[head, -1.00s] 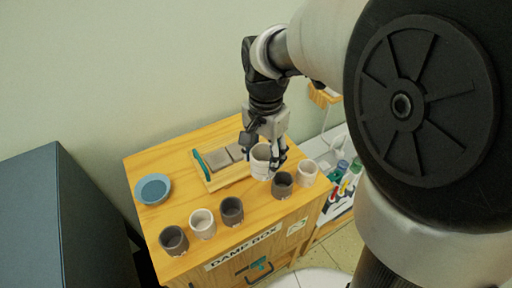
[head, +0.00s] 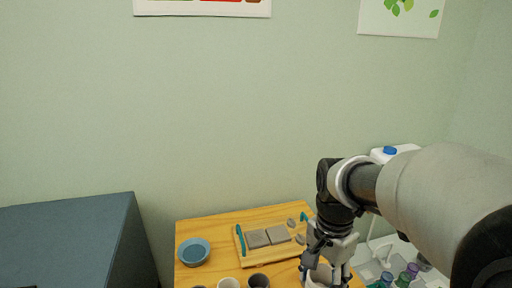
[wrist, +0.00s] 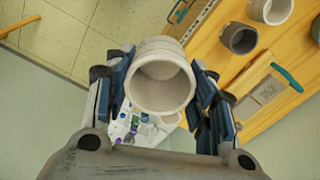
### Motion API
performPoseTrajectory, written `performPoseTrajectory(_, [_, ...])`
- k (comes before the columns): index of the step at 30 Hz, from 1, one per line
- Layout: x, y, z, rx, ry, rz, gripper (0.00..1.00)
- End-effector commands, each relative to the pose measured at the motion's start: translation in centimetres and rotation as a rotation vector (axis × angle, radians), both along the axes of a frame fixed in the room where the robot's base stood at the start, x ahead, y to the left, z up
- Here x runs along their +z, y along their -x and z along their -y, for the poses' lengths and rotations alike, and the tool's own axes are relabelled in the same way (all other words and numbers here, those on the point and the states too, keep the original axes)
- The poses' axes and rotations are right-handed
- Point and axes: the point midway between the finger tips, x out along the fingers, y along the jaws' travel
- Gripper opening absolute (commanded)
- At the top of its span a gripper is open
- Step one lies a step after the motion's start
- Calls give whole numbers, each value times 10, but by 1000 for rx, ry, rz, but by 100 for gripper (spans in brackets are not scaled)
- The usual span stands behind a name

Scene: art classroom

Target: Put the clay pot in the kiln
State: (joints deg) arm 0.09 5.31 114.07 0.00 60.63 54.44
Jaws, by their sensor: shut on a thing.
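My gripper (wrist: 160,95) is shut on a pale clay pot (wrist: 160,88), its fingers on either side of the pot's wall. The pot's round open mouth faces the wrist camera, and it looks empty inside. In the head view my gripper (head: 325,258) is at the bottom edge, by the right side of the wooden table top (head: 205,226); the held pot (head: 317,278) is partly cut off. A dark blue-grey box (head: 70,235) stands at the lower left; I cannot tell whether it is the kiln.
Other pots, one pale (wrist: 270,8) and one dark (wrist: 239,38), stand on the table. A blue bowl (head: 194,251) and a wooden board (head: 285,250) with grey slabs sit there too. Colored bottles (head: 403,278) are at the lower right. A wall rises behind.

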Motion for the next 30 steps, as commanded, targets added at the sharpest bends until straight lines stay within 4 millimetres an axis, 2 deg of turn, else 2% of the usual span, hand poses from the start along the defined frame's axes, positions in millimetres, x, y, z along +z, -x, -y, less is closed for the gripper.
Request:
performPoseTrajectory(5, [-33, -6, 0, 111, 0, -5, 24])
performPoseTrajectory(10, [-76, -15, 0, 274, -1, -4, 24])
performPoseTrajectory(14, [-123, -21, 0, 449, -2, -6, 24])
performPoseTrajectory(18, [-180, -27, 0, 667, -3, -7, 24])
performPoseTrajectory(21, [-212, -29, -1, 802, -2, -5, 24])
performPoseTrajectory(25, [-235, -31, -1, 912, -1, -1, 24])
performPoseTrajectory(30, [-241, -32, -1, 955, 0, 0, 24])
